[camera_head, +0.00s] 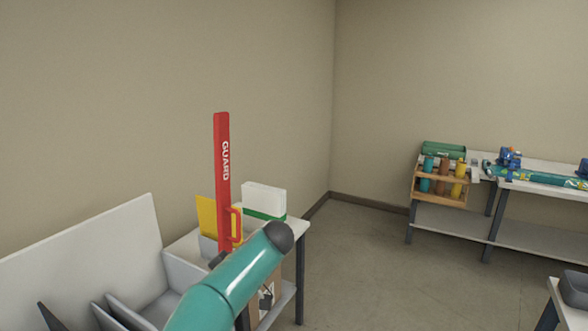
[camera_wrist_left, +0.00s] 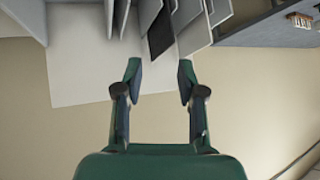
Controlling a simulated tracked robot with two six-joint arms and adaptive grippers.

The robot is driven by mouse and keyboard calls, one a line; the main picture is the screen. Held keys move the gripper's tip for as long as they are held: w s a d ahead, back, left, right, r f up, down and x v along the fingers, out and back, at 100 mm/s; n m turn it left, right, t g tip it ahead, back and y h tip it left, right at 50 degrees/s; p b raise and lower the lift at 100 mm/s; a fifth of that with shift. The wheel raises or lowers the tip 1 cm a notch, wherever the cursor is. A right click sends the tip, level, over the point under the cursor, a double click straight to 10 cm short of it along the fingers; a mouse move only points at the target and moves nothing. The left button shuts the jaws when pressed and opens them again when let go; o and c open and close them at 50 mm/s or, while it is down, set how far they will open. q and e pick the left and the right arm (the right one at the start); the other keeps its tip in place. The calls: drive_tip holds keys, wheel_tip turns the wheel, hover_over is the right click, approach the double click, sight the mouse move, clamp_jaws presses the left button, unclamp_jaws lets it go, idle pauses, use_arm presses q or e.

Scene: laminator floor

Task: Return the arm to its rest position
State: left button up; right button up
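My left gripper (camera_wrist_left: 159,76) shows in the left wrist view with its two green-and-dark fingers well apart. Nothing is between them. White and grey divider panels (camera_wrist_left: 192,35) and one dark panel (camera_wrist_left: 160,33) lie beyond the fingertips, apart from them as far as I can tell. In the head view my teal arm (camera_head: 240,278) rises from the bottom, with a dark rounded joint cap at its upper end. The fingers of the left gripper cannot be made out there. My right gripper is in neither view.
A white divider rack (camera_head: 95,255) stands at lower left. Behind my arm, a side table holds an upright red GUARD bar (camera_head: 222,165), a yellow panel (camera_head: 207,217) and a white-green box (camera_head: 264,199). A wooden rack (camera_head: 440,183) stands by the far bench (camera_head: 545,188). The middle floor (camera_head: 370,270) is clear.

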use_arm(q)
drive_tip(key=a+f+m+t+y, duration=0.1)
drive_tip(key=a+f+m+y, duration=0.15)
drive_tip(key=a+f, duration=0.5)
drive_tip(key=a+f+m+t+y, duration=0.1)
drive_tip(key=a+f+m+y, duration=0.2)
drive_tip(key=a, duration=0.8)
wheel_tip(320, 180, down, 14)
drive_tip(key=s+d+m+t+h+b, duration=0.1)
drive_tip(key=d+m+t+h, duration=0.1)
drive_tip(key=m+t+h, duration=0.35)
drive_tip(key=s+d+f+m+h, duration=0.3)
drive_tip(key=s+d+f+h, duration=0.4)
drive_tip(key=s+d+f, duration=0.4)
drive_tip(key=s+d+f+g+h, duration=0.1)
drive_tip(key=s+d+g+h, duration=0.2)
drive_tip(key=s+d, duration=0.3)
drive_tip(key=s+d+f+g+h, duration=0.1)
drive_tip(key=s+d+g+h, duration=0.2)
drive_tip(key=s+d, duration=0.4)
drive_tip(key=s, duration=0.6)
drive_tip(key=shift+n+g, duration=0.35)
drive_tip(key=shift+n, duration=0.05)
drive_tip(key=shift+w+a, duration=0.1)
